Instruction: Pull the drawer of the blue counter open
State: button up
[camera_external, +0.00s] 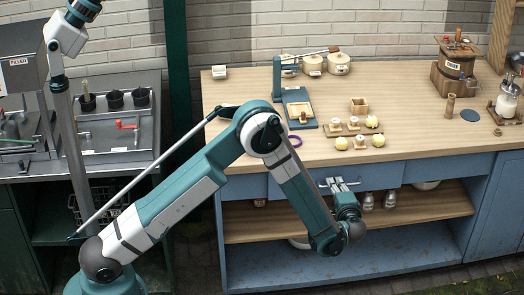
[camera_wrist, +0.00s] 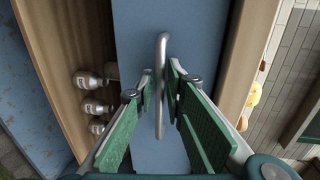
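The blue counter (camera_external: 245,188) has a wooden top and a blue drawer (camera_external: 378,177) under its front edge. The drawer front looks flush with the counter, so it appears closed. In the wrist view the drawer front (camera_wrist: 190,25) fills the middle, with a grey metal bar handle (camera_wrist: 162,50) on it. My gripper (camera_wrist: 160,75) is open, its green-padded fingers on either side of the handle, with a gap visible on both sides. In the external view my gripper (camera_external: 340,183) is at the drawer front, and it hides the handle there.
Below the drawer is an open wooden shelf (camera_external: 440,204) with several small jars (camera_external: 378,201). On the countertop (camera_external: 410,110) stand a blue press (camera_external: 298,105), small blocks with yellow balls, pots and a wooden churn (camera_external: 455,65). The floor before the counter is clear.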

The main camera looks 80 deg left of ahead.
jog(key=shift+a, duration=0.1)
grip_shut()
jog(key=f+v, duration=0.3)
jog(key=v, duration=1.2)
jog(key=d+f+v, duration=0.1)
jog(key=f+v, duration=0.2)
jog(key=v, duration=1.3)
jog(key=shift+d+f+b, duration=0.25)
jog(key=shift+d+b, duration=0.2)
jog(key=shift+d, duration=0.05)
grip_release()
